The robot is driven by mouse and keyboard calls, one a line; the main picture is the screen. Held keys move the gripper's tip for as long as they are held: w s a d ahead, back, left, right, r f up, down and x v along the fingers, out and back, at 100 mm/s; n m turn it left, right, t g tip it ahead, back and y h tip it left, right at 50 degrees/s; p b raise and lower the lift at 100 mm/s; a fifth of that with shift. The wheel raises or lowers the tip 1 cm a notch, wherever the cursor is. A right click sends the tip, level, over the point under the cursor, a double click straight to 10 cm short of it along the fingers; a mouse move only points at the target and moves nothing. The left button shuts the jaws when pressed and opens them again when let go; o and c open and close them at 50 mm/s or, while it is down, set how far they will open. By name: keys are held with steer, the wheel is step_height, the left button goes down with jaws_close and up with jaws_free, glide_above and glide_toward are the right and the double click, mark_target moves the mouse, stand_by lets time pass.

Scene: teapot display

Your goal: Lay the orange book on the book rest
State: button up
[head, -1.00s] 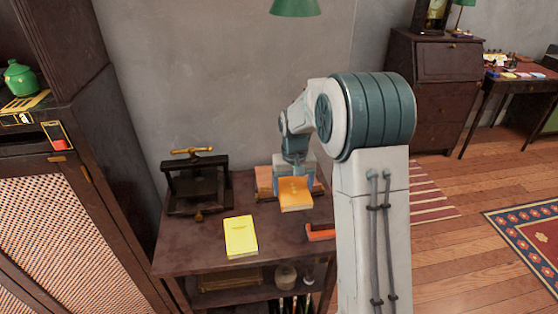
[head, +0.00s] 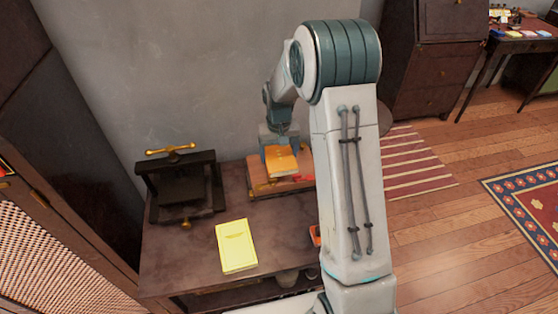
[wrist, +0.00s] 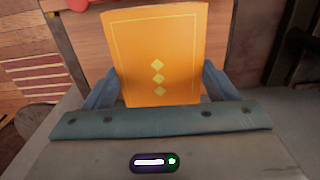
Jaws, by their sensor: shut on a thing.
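The orange book (head: 282,158) is held in my gripper (head: 279,150). In the wrist view the book (wrist: 160,40) shows its cover with a thin yellow border and yellow diamonds, between the two blue-grey fingers. The book rest (head: 262,188), a wooden stand, is at the back right of the dark table, directly under or behind the book. Its board (wrist: 90,45) fills the background around the book in the wrist view. I cannot tell whether the book touches it. My arm hides part of the table's right side.
A yellow book (head: 236,246) lies on the dark table (head: 185,250) front centre. A black press with a brass handle (head: 180,185) stands at the left. A red-orange item (head: 315,235) is partly hidden by my arm. The wall is close behind.

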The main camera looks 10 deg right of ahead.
mark_target(279, 155)
steer(key=shift+f, duration=2.15)
steer(key=o, duration=1)
steer(key=shift+f, duration=0.15)
